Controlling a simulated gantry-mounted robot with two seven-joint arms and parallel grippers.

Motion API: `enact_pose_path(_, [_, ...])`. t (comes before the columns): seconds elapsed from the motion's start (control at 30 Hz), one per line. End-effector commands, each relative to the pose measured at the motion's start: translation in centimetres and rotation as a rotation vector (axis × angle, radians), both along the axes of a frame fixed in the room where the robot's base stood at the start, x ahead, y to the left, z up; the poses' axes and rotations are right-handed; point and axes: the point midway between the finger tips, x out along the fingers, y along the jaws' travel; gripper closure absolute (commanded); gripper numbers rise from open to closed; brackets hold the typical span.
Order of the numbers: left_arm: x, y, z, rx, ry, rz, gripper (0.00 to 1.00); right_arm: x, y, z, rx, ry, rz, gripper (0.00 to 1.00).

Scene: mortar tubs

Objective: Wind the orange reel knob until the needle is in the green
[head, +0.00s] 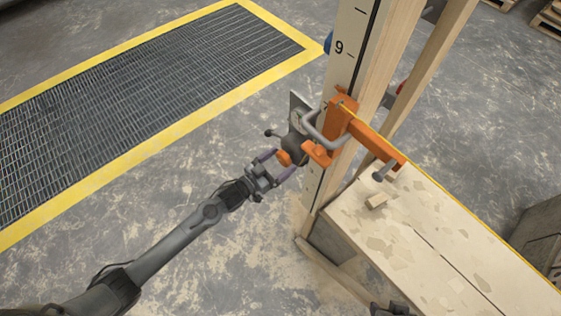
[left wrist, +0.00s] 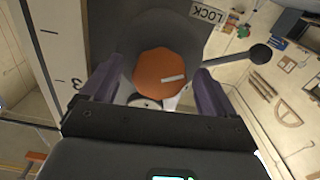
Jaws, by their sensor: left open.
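The orange reel knob (left wrist: 160,75) is eight-sided with a pale mark on its face, on a dark round reel body (left wrist: 118,93). In the head view the knob (head: 284,157) shows at the reel's lower left side, by the post. My left gripper (head: 277,168) is open, its purple fingers at either side of the knob. In the left wrist view a gap shows between the knob and each finger; I cannot tell if the tips reach its depth. A pale round part below the knob is mostly hidden; no needle or green zone is readable.
A lever with a black ball (left wrist: 260,54) and a LOCK label (left wrist: 208,12) sit beside the knob. An orange clamp (head: 343,116) grips the wooden post (head: 385,40). A mortar-stained board (head: 440,240) lies at right. A dark piece at the bottom edge may be my right gripper.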

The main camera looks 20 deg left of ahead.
Motion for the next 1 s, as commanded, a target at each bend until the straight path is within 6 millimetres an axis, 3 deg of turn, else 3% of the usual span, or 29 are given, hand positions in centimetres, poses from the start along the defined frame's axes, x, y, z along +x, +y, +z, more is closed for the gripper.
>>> enact_pose_path(0.37, [0.47, -0.23, -0.01, 0.0, 0.001, 0.0, 0.11, -0.02, 0.21, -0.09, 0.009, 0.0, -0.004, 0.6])
enact_pose_path(0.73, [0.44, -0.22, 0.0, 0.001, 0.0, 0.0, 0.65, -0.03, 0.19, -0.09, 0.008, 0.001, -0.005, 0.6])
enact_pose_path(1.0, [0.45, -0.18, 0.17, 0.125, -0.063, 0.0, 0.68, -0.05, 0.01, 0.53, 0.0, 0.001, 0.001, 0.6])
